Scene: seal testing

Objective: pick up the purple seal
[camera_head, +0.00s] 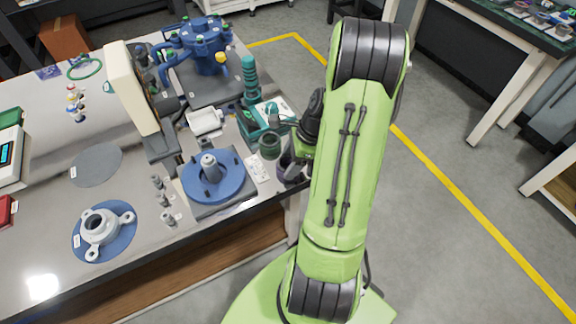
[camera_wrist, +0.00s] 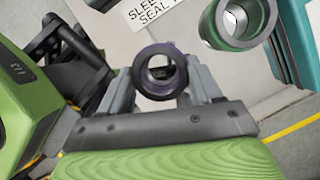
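The purple seal (camera_wrist: 148,55) is a dark ring with an open bore, seen end-on in the wrist view. It sits between the two grey fingers of my gripper (camera_wrist: 160,78), one finger on each side and very close to its wall. Whether both fingers press on it is not clear. In the head view the purple seal (camera_head: 286,165) shows as a small dark purple patch at the table's right edge, partly hidden by my gripper (camera_head: 290,172) and arm.
A green ring (camera_wrist: 238,20) stands just right of the seal, beside a white label sheet (camera_wrist: 125,40). On the table (camera_head: 135,190), a blue round fixture (camera_head: 215,188) and a teal stack (camera_head: 250,80) stand nearby. The floor right of the table is open.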

